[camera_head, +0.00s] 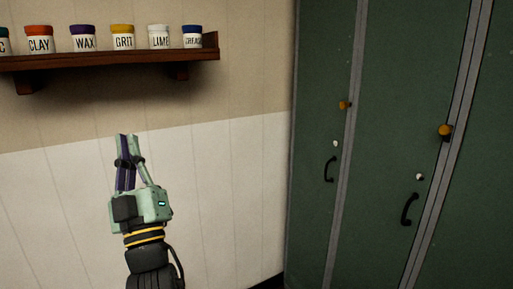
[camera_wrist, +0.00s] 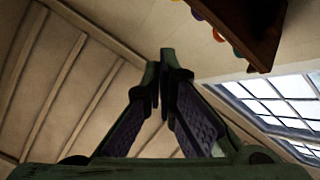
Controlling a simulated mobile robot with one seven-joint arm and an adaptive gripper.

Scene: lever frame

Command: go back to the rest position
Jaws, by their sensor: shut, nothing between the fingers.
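My gripper (camera_head: 127,140) points upward in front of the pale wall, below the shelf, in the head view. Its fingers are shut and empty. In the wrist view my gripper (camera_wrist: 163,60) shows its two dark padded fingers meeting at the tips, with nothing between them. No rest position is marked in either view.
A wooden shelf (camera_head: 110,60) holds several labelled jars, among them a GRIT jar (camera_head: 123,37) and a WAX jar (camera_head: 84,38). Green lockers (camera_head: 390,110) with black handles and orange knobs stand at the right. The wrist view also shows a window (camera_wrist: 275,105) and the sloping ceiling (camera_wrist: 50,80).

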